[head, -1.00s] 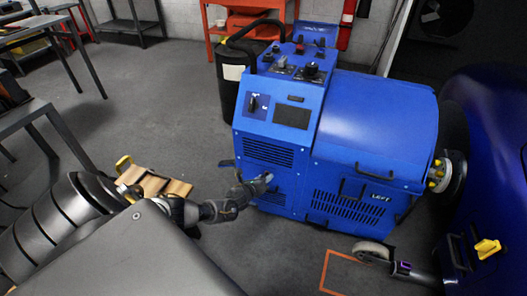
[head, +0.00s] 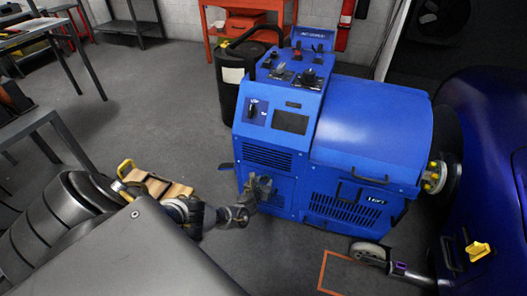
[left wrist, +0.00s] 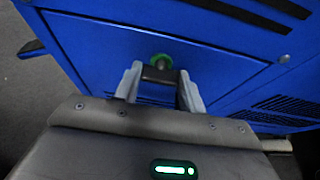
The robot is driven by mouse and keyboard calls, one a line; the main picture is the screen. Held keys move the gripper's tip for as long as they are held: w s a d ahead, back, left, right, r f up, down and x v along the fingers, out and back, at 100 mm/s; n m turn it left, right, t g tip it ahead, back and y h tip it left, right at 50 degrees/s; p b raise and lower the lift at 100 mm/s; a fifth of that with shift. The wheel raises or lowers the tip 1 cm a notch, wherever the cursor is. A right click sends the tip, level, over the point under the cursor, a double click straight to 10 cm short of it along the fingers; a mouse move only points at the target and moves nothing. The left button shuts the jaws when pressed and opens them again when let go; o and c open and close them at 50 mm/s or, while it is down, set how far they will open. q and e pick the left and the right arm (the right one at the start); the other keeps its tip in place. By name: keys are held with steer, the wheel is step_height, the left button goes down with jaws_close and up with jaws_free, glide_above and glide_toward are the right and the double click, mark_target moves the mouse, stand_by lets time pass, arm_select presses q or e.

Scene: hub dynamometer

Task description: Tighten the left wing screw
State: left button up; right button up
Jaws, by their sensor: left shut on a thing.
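The blue dynamometer cabinet (head: 270,158) stands upright in the middle of the head view. My left gripper (head: 260,188) is at its lower front panel, low on the face turned to me. In the left wrist view the left gripper (left wrist: 160,82) has its two grey fingers on either side of a dark wing screw (left wrist: 158,75), shut on it. A round green collar (left wrist: 161,60) shows just beyond the screw, against the blue panel. In the head view the screw is too small and covered to make out. My right gripper is in neither view.
A wheel hub with yellow nuts (head: 434,177) is at the cabinet's right side, close to a dark blue car (head: 490,150). Grey floor is clear left of the cabinet.

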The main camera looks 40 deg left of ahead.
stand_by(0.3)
arm_select(q)
steer(key=o, duration=1)
steer(key=shift+s, duration=0.1)
steer(key=shift+s+d+r+p, duration=0.1)
steer(key=shift+s+r+p, duration=0.15)
steer(key=shift+p, duration=0.1)
steer(key=p+v, duration=0.4)
steer(key=v, duration=0.6)
steer(key=shift+d+f+p, duration=0.1)
steer(key=shift+p, duration=0.3)
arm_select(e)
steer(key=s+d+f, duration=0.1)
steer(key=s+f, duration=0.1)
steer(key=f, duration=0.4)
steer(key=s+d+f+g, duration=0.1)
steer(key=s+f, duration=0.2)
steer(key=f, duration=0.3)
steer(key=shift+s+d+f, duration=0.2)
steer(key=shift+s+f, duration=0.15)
